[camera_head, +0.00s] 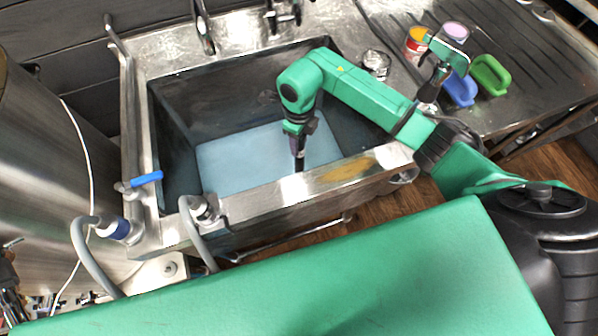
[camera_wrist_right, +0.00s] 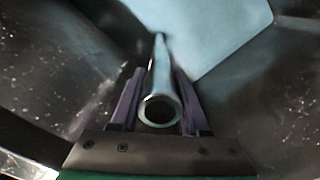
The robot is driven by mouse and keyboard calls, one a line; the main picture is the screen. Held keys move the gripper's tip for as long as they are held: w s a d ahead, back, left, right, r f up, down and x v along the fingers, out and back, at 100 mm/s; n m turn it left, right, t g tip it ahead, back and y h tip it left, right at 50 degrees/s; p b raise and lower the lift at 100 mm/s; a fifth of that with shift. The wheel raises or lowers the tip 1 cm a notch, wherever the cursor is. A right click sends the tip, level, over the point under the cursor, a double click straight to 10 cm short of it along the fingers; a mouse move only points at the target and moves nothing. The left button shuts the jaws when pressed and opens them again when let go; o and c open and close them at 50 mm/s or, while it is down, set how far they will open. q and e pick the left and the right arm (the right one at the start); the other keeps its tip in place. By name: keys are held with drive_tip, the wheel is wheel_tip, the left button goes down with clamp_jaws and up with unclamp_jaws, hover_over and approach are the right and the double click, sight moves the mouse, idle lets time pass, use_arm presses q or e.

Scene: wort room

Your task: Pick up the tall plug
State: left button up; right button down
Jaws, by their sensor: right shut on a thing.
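The tall plug shows in the right wrist view as a shiny metal tube (camera_wrist_right: 159,85). Its open round end faces the camera, and its far part runs away toward the sink floor. The purple fingers of my right gripper (camera_wrist_right: 157,78) lie along both sides of it and are shut on it. In the head view my right gripper (camera_head: 299,158) points down inside the deep metal sink (camera_head: 175,120), near its front wall. I cannot make out the plug clearly there. Whether its lower end touches the floor is unclear. My left gripper is not in view.
A pale blue area (camera_head: 235,155) covers much of the sink floor. Taps (camera_head: 203,30) stand at the back rim and a blue-handled valve (camera_head: 146,179) at the left.

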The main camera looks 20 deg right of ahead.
drive_tip(key=shift+r, duration=0.15)
idle(0.8)
wheel_tip(320, 180, up, 14)
drive_tip(key=shift+w+f+b, duration=0.1)
drive_tip(key=shift+b, duration=0.7)
wheel_tip(320, 180, up, 31)
drive_tip(key=p, duration=2.2)
